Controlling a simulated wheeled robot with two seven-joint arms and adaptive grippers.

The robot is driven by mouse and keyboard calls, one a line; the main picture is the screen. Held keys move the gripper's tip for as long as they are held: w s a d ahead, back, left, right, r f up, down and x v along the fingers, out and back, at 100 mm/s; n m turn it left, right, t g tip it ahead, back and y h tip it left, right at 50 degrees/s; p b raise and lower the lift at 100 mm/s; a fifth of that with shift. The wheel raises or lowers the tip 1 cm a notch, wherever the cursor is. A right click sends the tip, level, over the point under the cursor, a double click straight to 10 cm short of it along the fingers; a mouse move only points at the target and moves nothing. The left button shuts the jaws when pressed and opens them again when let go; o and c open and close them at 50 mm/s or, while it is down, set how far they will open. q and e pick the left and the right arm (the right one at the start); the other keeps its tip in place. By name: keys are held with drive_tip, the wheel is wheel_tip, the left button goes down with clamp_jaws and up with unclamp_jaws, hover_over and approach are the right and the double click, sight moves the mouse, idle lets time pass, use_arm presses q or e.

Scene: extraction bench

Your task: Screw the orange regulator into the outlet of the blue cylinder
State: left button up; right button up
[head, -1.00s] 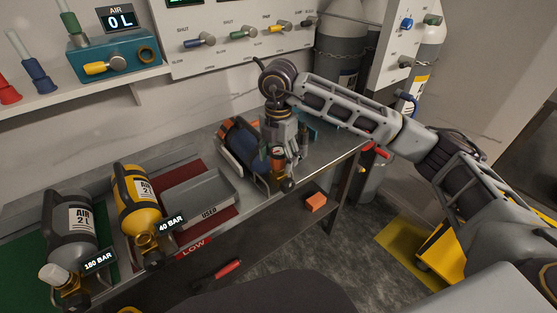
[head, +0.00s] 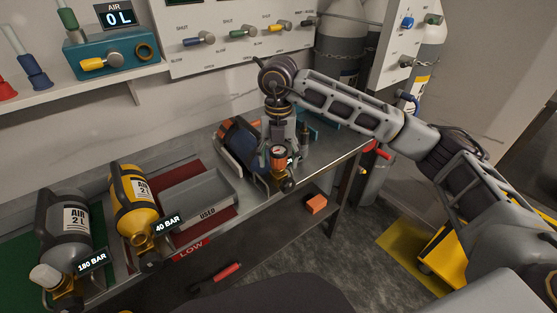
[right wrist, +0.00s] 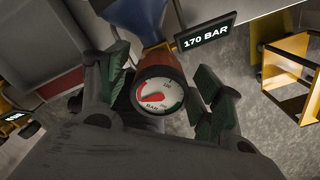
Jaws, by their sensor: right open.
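The blue cylinder (head: 240,144) lies tilted in a cradle near the bench's right end. It also shows at the top of the right wrist view (right wrist: 138,18). The orange regulator (head: 278,157), with a round gauge, sits at the cylinder's outlet end. Its orange body (right wrist: 162,66) shows close up in the wrist view. I cannot tell how deep its thread sits. My right gripper (head: 284,138) is open above the regulator. In the wrist view its fingers (right wrist: 163,92) stand on either side of the gauge with gaps. My left gripper is out of view.
A "170 BAR" sign (right wrist: 206,38) stands beside the outlet. A grey "USED" tray (head: 198,196), a yellow cylinder (head: 134,198) and a grey cylinder (head: 65,225) are to the left. An orange block (head: 316,203) lies on the lower shelf. A valve panel (head: 240,38) is behind.

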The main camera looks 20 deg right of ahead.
drive_tip(key=shift+n+b, duration=0.7)
drive_tip(key=shift+n, duration=1.8)
drive_tip(key=shift+n+b, duration=0.65)
drive_tip(key=shift+n, duration=1.75)
drive_tip(key=shift+n+b, duration=0.6)
drive_tip(key=shift+n, duration=1.9)
drive_tip(key=shift+n+b, duration=0.5)
drive_tip(key=shift+n, duration=1.9)
drive_tip(key=shift+c, duration=0.5)
